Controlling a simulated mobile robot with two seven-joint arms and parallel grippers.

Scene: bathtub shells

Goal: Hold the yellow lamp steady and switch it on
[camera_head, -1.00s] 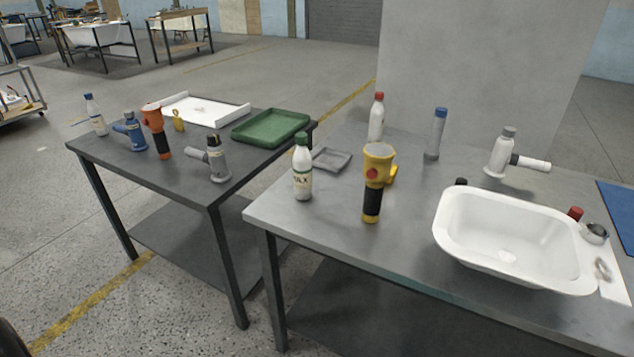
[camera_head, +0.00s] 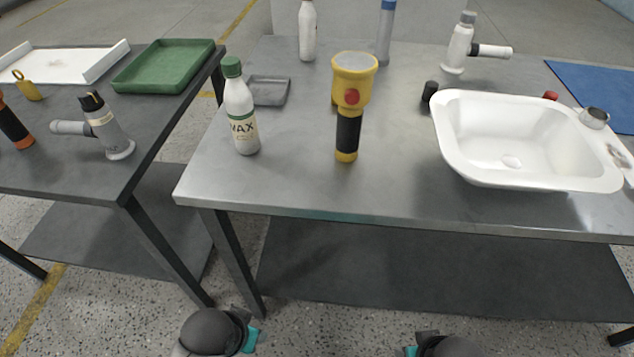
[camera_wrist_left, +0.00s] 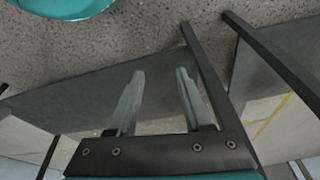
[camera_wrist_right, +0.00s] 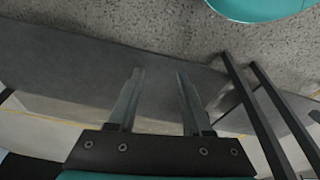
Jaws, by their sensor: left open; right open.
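The yellow lamp (camera_head: 354,86) stands upright on the grey metal table, with its wide yellow head up, a black grip and a yellow foot. A red button (camera_head: 352,97) faces me on its head. My left gripper (camera_wrist_left: 160,88) is open and empty in the left wrist view, with floor and table legs behind it. My right gripper (camera_wrist_right: 158,88) is also open and empty in the right wrist view. In the head view only dark rounded parts of my arms show at the bottom edge, well short of the lamp; the fingers are not visible there.
A white bottle with a green cap (camera_head: 240,108) stands left of the lamp, near a small grey tray (camera_head: 268,92). A white basin (camera_head: 528,140) is at the right. More bottles stand behind. A second table (camera_head: 60,165) is at the left. The table front before the lamp is clear.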

